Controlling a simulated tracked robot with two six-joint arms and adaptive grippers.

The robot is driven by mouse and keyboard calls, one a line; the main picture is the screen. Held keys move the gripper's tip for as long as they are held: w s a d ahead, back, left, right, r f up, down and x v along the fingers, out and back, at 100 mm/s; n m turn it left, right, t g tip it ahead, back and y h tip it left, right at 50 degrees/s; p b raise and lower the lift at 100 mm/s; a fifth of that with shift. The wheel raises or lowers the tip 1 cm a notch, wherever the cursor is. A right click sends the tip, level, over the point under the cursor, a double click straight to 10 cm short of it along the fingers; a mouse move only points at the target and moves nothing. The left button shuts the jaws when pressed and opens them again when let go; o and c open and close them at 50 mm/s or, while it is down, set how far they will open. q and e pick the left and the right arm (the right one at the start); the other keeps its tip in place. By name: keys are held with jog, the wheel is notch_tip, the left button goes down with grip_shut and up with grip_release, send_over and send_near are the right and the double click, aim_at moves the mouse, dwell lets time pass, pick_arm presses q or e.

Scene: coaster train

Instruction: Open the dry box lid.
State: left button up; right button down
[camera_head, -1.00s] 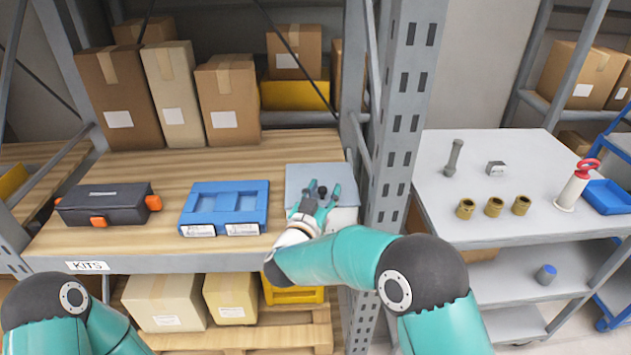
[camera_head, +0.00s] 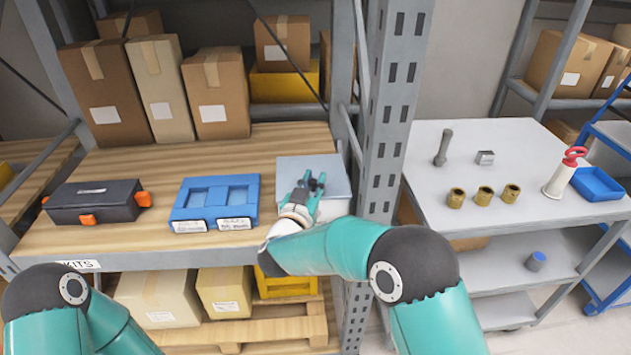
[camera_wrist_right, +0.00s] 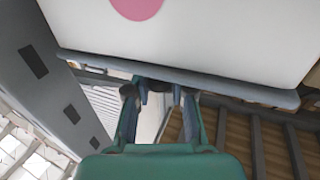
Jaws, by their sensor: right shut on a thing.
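The dry box (camera_head: 333,209) stands at the right end of the wooden shelf, next to the grey upright. It has a whitish body and a flat grey lid (camera_head: 291,166). The lid looks down on the box. My right gripper (camera_head: 315,182) reaches the lid's front part and is shut on it; the exact contact is partly hidden. In the right wrist view, its fingers (camera_wrist_right: 158,92) meet the grey lid edge (camera_wrist_right: 230,84), beside a white face with a pink disc (camera_wrist_right: 137,6). My left gripper is out of view; only part of my left arm shows at lower left.
A blue case (camera_head: 216,200) and a black case with orange latches (camera_head: 95,203) lie left of the dry box. Cardboard boxes (camera_head: 215,95) stand behind. The perforated grey upright (camera_head: 391,110) is close on the right, with a grey cart (camera_head: 520,160) beyond.

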jog(key=shift+r+p, duration=0.4)
jog(key=shift+p, duration=0.3)
jog(key=r+g+p, duration=0.1)
jog(key=p, duration=0.3)
jog(key=w+r+n+g+p, duration=0.1)
jog(key=r+p, duration=0.1)
jog(key=p, duration=0.2)
jog(key=w+r+g+y+p, duration=0.1)
jog(key=r+p, duration=0.1)
jog(key=p, duration=0.2)
jog(key=shift+w+r+g+p, duration=0.25)
jog(key=shift+g+p, duration=0.05)
jog(key=shift+g, duration=0.1)
jog(key=shift+w+r+g, duration=0.15)
jog(key=shift+w+g, duration=0.1)
jog(key=shift+g, duration=0.05)
jog(key=shift+w+r+n+g+y, duration=0.3)
jog(key=shift+w+r+n+g, duration=0.2)
jog(key=shift+w+r+g, duration=0.35)
jog(key=shift+f, duration=0.1)
